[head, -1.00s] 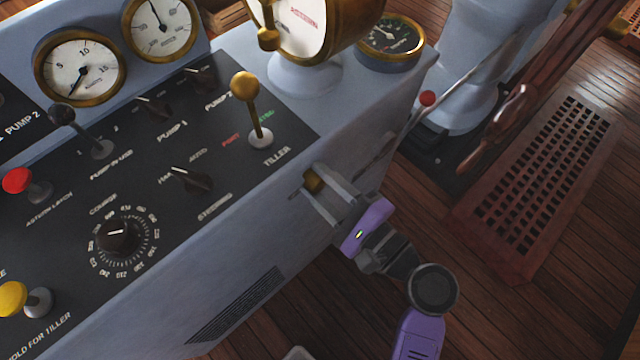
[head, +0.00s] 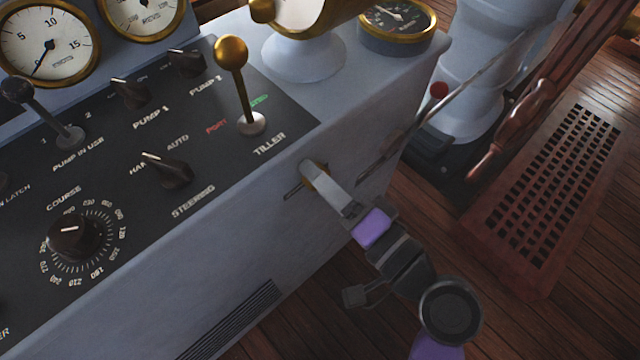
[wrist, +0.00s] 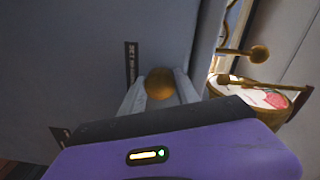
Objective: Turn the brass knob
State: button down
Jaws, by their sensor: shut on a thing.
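The brass knob (wrist: 159,84) is a round ball on the grey side wall of the console. In the wrist view it sits between my two fingers, with one on each side. In the head view my gripper (head: 318,176) reaches the wall below the tiller lever, and its near finger hides most of the knob. My gripper is shut on the knob. A dark label (wrist: 131,64), too small to read fully, stands left of the knob in the wrist view.
The console top has a brass-balled tiller lever (head: 231,52), a steering switch (head: 168,170) and a course dial (head: 75,236). A wooden grating (head: 545,190) lies on the floor.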

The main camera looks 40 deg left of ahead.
jog(key=shift+f+n+b, duration=0.15)
jog(key=shift+n+b, duration=0.65)
jog(key=shift+n, duration=0.2)
jog(key=c, duration=0.9)
grip_release()
jog(key=shift+d, duration=0.1)
jog(key=d, duration=0.7)
jog(key=shift+s+d+r, duration=0.2)
jog(key=shift+s+d, duration=0.1)
jog(key=shift+s, duration=0.1)
